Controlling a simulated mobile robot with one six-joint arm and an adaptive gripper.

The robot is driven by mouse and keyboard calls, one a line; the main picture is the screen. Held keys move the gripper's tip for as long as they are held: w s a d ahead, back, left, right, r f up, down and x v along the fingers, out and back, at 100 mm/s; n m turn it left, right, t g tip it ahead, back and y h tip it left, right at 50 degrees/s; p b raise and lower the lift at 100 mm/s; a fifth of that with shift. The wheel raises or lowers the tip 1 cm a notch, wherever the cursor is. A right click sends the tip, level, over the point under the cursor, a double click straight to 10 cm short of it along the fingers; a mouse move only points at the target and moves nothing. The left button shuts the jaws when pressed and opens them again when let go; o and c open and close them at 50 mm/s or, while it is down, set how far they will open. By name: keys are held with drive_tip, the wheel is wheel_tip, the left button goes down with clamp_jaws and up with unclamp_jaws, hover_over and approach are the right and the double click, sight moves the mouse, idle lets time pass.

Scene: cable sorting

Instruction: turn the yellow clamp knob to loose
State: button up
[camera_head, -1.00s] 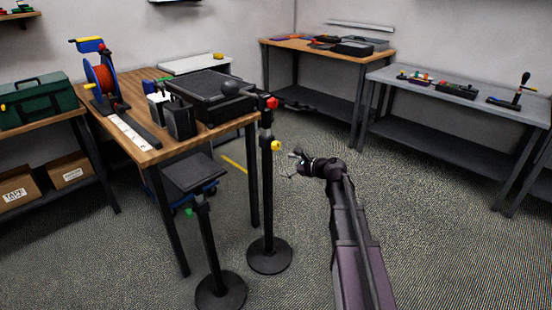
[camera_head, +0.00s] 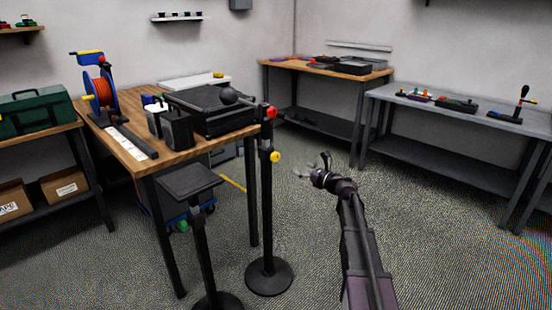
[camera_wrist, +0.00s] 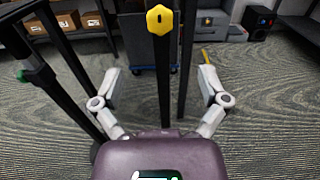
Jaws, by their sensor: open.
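The yellow clamp knob (camera_head: 275,157) sits on the side of a black upright stand (camera_head: 267,215) in front of the wooden table. In the wrist view the knob (camera_wrist: 160,19) is at the top centre, a yellow lobed disc with a dark upright slot mark. My gripper (camera_head: 316,168) is to the right of the knob in the head view, apart from it. In the wrist view its two fingers (camera_wrist: 158,82) are spread wide, with the stand's post showing between and beyond them. Nothing is between the fingertips. A red knob (camera_head: 271,112) is higher on the same stand.
A second stand with a flat black top (camera_head: 190,180) is left of the knob's stand; its green knob (camera_wrist: 22,74) shows in the wrist view. The wooden table (camera_head: 160,156) is behind both. Grey bench (camera_head: 440,104) is at the right. Floor around my arm is clear.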

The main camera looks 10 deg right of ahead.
sight(278, 157)
drive_tip(key=shift+w, duration=0.15)
drive_tip(key=x, duration=1.3)
drive_tip(key=shift+w+a, duration=0.2)
drive_tip(key=shift+a, duration=0.05)
drive_tip(key=c, duration=1.2)
